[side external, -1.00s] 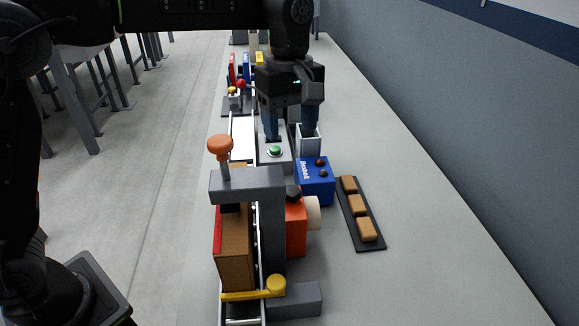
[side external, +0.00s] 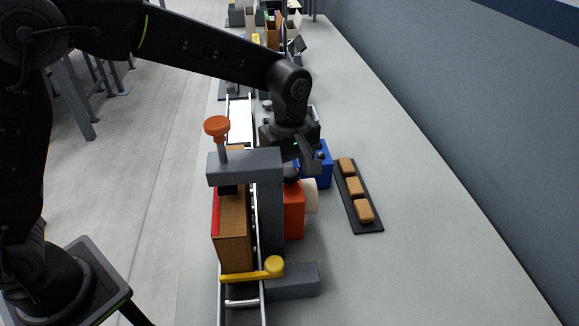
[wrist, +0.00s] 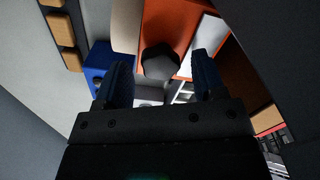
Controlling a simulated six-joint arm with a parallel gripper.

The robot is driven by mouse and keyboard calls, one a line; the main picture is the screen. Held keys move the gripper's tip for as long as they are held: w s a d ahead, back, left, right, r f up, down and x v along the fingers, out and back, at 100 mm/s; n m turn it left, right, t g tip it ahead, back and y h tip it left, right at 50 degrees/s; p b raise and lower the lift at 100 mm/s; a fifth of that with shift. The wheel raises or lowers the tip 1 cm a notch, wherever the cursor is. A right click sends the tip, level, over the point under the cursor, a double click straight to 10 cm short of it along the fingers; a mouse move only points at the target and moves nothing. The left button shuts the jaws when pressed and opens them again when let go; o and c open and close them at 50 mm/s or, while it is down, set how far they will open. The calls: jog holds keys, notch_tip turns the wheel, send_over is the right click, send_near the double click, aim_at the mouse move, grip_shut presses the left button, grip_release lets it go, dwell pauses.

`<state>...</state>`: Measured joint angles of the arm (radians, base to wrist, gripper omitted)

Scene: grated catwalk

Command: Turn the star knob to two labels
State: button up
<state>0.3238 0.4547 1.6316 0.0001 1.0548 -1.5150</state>
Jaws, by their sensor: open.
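The star knob is dark with a lobed rim and sits on top of the orange box. In the wrist view the knob (wrist: 160,62) lies between my two blue fingers, with a gap on each side. In the side view the knob (side external: 291,174) is partly covered by my gripper (side external: 292,160), which is directly above the orange box (side external: 293,212). The orange box also shows in the wrist view (wrist: 186,22). My gripper (wrist: 160,73) is open, and the fingertips are at the knob's sides. I cannot tell whether they touch it. No setting marks are readable.
A grey clamp frame (side external: 245,165) with an orange-topped screw (side external: 217,127) stands close left of the gripper. A brown box (side external: 232,232) stands beneath it. A blue box (side external: 322,165) is behind, and a black tray (side external: 370,222) of brown blocks lies right. The bench farther right is clear.

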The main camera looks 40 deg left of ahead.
aim_at(290, 172)
jog(key=shift+f, duration=0.2)
jog(key=c, duration=0.9)
jog(key=shift+m, duration=1.6)
jog(key=o, duration=0.9)
notch_tip(290, 172, up, 14)
